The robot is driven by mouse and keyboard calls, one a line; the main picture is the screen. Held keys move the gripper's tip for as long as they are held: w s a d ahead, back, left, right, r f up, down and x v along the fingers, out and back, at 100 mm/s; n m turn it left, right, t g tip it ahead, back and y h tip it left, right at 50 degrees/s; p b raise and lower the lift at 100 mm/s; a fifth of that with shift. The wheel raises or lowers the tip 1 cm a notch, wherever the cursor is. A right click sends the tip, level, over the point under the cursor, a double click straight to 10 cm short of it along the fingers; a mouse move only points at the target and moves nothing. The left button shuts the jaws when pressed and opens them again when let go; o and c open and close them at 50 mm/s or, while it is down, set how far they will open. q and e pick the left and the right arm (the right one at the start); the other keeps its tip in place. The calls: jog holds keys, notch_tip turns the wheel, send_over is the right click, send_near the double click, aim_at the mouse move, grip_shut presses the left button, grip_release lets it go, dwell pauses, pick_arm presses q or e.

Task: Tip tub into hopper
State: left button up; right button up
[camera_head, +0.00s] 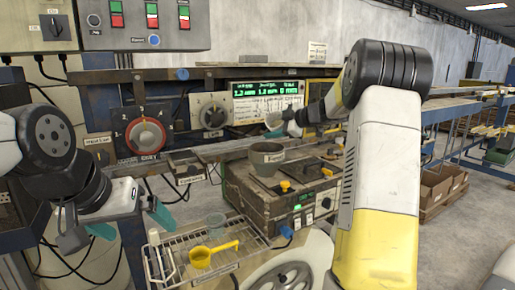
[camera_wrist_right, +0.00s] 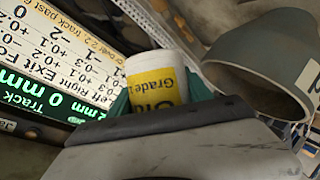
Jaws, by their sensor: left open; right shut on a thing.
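The tub (camera_wrist_right: 158,82) is white with a yellow label reading "Grade". In the right wrist view it is between the teal fingers of my right gripper (camera_wrist_right: 160,100), which is shut on it. In the head view my right gripper (camera_head: 275,127) is above and behind the hopper, and the tub is too small to make out clearly. The hopper (camera_head: 267,158) is a grey, labelled, open cup on top of the machine box. It also shows beside the tub, to its right, in the right wrist view (camera_wrist_right: 262,62). My left gripper (camera_head: 130,223) is open and empty at the left.
A wire rack (camera_head: 173,276) at the front holds a yellow scoop (camera_head: 201,258) and a clear cup (camera_head: 215,223). A lit display panel (camera_head: 268,100) stands behind the hopper. The machine box (camera_head: 262,200) carries switches and small knobs. Cardboard boxes (camera_head: 437,190) are on the right.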

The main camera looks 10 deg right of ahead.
aim_at(267, 122)
jog(key=shift+r+n+t, duration=0.4)
jog(key=shift+n, duration=0.1)
jog(key=shift+f+n+t+h, duration=0.35)
jog(key=shift+n+t+h, duration=0.05)
jog(key=shift+n, duration=0.2)
jog(key=shift+r+n, duration=0.2)
jog(key=shift+n, duration=0.1)
jog(key=shift+s+r+n+t, duration=0.1)
jog(key=shift+r+n+t, duration=0.1)
jog(key=shift+n+t, duration=0.1)
jog(key=shift+s+a+r+n+t+p, duration=0.4)
jog(key=shift+s+a+n+p, duration=0.15)
jog(key=shift+s+a+n, duration=0.15)
jog(key=shift+s+a+f+n+t+p, duration=0.1)
jog(key=shift+f+n+t+p, duration=0.35)
jog(key=shift+n+p, duration=0.25)
dwell(0.6)
jog(key=shift+s+a+r+n+t+p, duration=0.25)
jog(key=shift+r+n+t+p, duration=0.1)
jog(key=shift+n+p, duration=0.35)
jog(key=shift+s+a+r+n+t+p, duration=0.2)
jog(key=shift+n+t+p, duration=0.1)
jog(key=shift+n+p, duration=0.4)
dwell(1.6)
jog(key=shift+s+a+r+n+p, duration=0.1)
jog(key=shift+s+r+n+p, duration=0.1)
jog(key=shift+r+n+p, duration=0.45)
dwell(0.6)
